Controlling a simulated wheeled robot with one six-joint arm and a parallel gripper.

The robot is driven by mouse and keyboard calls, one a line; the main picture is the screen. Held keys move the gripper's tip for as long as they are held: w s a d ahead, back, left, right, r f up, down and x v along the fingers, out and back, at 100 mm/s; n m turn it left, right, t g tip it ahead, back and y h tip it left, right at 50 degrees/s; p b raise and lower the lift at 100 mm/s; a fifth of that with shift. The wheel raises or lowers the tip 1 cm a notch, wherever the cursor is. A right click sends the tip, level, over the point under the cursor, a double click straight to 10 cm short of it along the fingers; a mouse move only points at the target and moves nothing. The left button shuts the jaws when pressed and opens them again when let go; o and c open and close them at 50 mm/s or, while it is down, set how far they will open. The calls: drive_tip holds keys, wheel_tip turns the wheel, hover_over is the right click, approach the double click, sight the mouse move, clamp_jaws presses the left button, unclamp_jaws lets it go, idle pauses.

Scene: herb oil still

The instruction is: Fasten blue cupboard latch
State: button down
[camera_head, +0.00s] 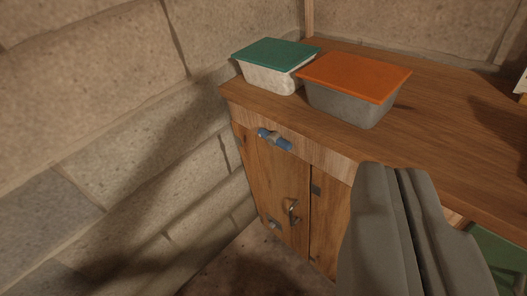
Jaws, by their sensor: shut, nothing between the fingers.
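The blue latch (275,139) is a small blue bar with a grey metal piece at its middle. It sits at the top front of the wooden cupboard (262,175), under the worktop edge, and lies roughly along that edge. I cannot tell whether it is engaged. The cupboard door looks closed or nearly so and has a metal handle (293,210) low on its front. My gripper (394,170) is in the lower right, its grey fingers shut and empty. In the picture it is right of the latch, apart from it, and hides part of the cupboard front.
The wooden worktop (440,125) carries a tub with a green lid (274,52) and a grey tub with an orange lid (354,76). A stone wall (110,110) stands close on the left. Floor (240,272) shows before the cupboard. Something green (497,255) is at lower right.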

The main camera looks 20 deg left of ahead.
drive_tip(key=w+a+f+m+g+h, duration=0.1)
drive_tip(key=w+a+f+g, duration=0.1)
drive_tip(key=w+a+f, duration=0.3)
drive_tip(key=w+a+f+m+g+h, duration=0.2)
drive_tip(key=w+a+f, duration=0.3)
drive_tip(key=w, duration=0.7)
drive_tip(key=w+a+f+m+g+h, duration=0.1)
drive_tip(key=w+a+f+m+g, duration=0.1)
drive_tip(key=w+a+f, duration=0.4)
drive_tip(key=w+a+g, duration=0.1)
drive_tip(key=w+a, duration=0.1)
drive_tip(key=w, duration=0.1)
drive_tip(key=shift+h, duration=0.3)
hover_over(274, 139)
drive_tip(key=s+d, duration=0.2)
wheel_tip(274, 139, down, 7)
drive_tip(key=shift+f, duration=0.1)
wheel_tip(274, 139, down, 2)
drive_tip(key=shift+f, duration=0.9)
